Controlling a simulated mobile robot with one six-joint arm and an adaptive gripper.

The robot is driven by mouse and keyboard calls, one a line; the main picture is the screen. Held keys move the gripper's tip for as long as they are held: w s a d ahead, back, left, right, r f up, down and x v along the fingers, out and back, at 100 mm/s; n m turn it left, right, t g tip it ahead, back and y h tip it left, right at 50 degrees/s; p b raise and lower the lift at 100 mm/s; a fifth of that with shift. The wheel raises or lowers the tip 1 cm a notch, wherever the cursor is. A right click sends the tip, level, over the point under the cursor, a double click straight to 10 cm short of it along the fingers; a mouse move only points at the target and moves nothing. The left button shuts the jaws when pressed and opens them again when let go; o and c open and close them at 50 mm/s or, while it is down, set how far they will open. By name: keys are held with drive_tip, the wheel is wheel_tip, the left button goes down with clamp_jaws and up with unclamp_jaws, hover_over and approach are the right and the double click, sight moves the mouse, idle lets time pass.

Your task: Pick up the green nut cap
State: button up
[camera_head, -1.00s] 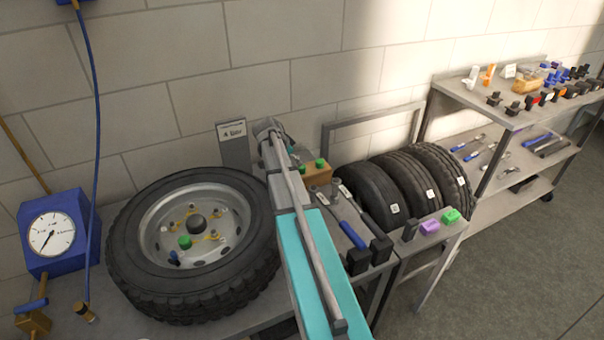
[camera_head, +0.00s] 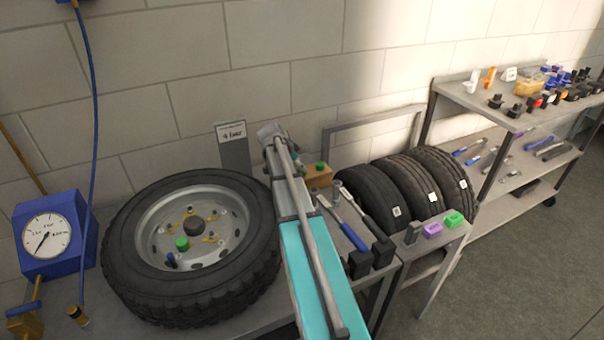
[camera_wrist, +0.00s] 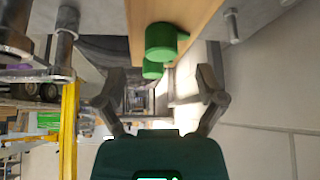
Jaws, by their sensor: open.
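Two green nut caps stand on a small wooden block (camera_head: 319,179), which lies behind the wrenches on the bench. In the head view one cap (camera_head: 320,167) shows, and my arm covers the other side of the block. In the wrist view the nearer cap (camera_wrist: 162,41) and the farther cap (camera_wrist: 152,69) stick out from the wooden block (camera_wrist: 180,15). My gripper (camera_wrist: 161,88) is open and empty, its fingers spread apart, with the caps just beyond them in the picture. Another green cap (camera_head: 182,244) sits on the wheel (camera_head: 130,270).
Wrenches (camera_head: 352,232) with blue and black handles lie right of my arm. Several tyres (camera_head: 405,190) stand in a rack farther right. A side table holds a purple block (camera_head: 432,229) and a green block (camera_head: 454,218). A pressure gauge (camera_head: 46,237) stands left.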

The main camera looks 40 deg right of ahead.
drive_tip(key=shift+b+x, duration=1.3)
drive_tip(key=shift+x, duration=0.6)
drive_tip(key=c, duration=0.9)
